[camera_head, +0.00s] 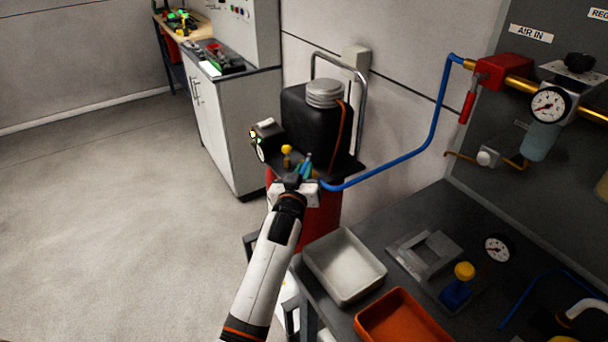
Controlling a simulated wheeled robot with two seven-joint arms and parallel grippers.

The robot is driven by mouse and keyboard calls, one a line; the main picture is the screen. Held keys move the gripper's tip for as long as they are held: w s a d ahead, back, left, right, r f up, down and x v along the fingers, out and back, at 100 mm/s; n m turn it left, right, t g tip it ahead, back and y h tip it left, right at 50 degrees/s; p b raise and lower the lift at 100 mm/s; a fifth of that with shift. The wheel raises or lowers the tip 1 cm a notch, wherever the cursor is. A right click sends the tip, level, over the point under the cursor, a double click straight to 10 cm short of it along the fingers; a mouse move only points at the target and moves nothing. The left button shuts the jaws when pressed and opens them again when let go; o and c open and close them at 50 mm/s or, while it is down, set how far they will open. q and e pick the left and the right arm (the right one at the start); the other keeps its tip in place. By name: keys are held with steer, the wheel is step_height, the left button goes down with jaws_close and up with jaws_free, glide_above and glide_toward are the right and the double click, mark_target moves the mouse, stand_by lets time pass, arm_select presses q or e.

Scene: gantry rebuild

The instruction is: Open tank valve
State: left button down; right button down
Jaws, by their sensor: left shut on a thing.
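The tank is a red cylinder (319,222) with a black compressor unit (326,117) and grey cylinder head on top. A tank valve with a small blue handle (307,162) is on its front, where a blue hose (388,164) meets the tank. My left gripper (303,178) is at this valve and shut on it. The gripper hides much of the valve body, so I cannot tell how far the handle is turned. A brass-yellow knob (286,150) stands just left of it. My right gripper is out of view.
A grey tray (344,264) and an orange tray (402,324) are on the dark bench (408,210) close to my arm's right. A gauge panel (560,150) stands at right. A white cabinet (232,128) is behind; the floor at left is clear.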

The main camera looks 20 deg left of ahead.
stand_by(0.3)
arm_select(q)
steer(key=c, duration=1.4)
jaws_free()
steer(key=shift+s, duration=0.1)
steer(key=s, duration=0.4)
steer(key=s+d+b, duration=0.1)
steer(key=s, duration=0.6)
steer(key=shift+s+d, duration=0.2)
steer(key=shift+s, duration=0.15)
steer(key=shift+c, duration=0.5)
